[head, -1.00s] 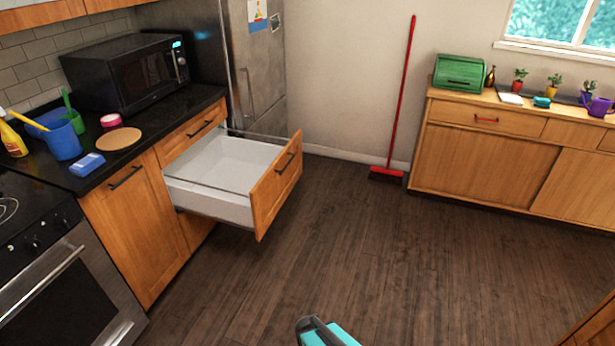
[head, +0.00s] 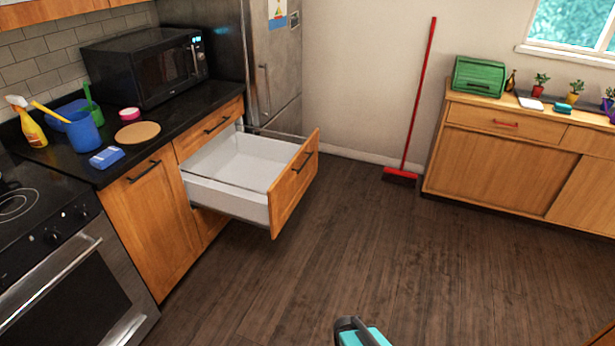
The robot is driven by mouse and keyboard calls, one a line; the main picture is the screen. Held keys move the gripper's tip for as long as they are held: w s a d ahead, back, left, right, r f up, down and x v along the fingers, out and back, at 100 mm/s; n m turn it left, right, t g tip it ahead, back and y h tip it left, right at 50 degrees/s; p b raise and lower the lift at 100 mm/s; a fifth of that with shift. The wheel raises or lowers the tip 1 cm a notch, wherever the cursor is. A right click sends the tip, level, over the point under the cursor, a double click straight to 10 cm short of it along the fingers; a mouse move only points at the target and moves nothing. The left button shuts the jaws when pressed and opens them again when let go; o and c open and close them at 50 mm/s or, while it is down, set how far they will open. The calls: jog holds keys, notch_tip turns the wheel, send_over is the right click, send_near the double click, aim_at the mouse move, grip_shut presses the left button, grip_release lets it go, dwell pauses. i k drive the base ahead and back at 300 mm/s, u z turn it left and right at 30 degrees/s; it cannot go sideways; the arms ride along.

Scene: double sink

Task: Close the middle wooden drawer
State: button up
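The middle wooden drawer (head: 294,182) is pulled far out of the cabinet at the left. It has a wooden front with a dark bar handle and a white, empty-looking inside. A shut wooden drawer front (head: 214,126) sits above it, under the counter. My gripper (head: 358,332) shows only as a dark and teal part at the bottom edge, well in front of the drawer and apart from it. Its fingertips cannot be made out, so I cannot tell whether it is open.
The dark wood floor (head: 300,275) between me and the drawer is clear. An oven (head: 75,285) stands at the left and a fridge (head: 275,65) behind the drawer. A red broom (head: 400,176) leans on the back wall beside a wooden sideboard (head: 500,165).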

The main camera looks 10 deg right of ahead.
aim_at(259, 181)
jog(key=u, duration=0.1)
jog(key=i, duration=1)
jog(key=u, duration=0.75)
jog(key=k, duration=0.5)
jog(key=z, duration=0.35)
jog(key=i, duration=0.1)
jog(key=u, duration=0.4)
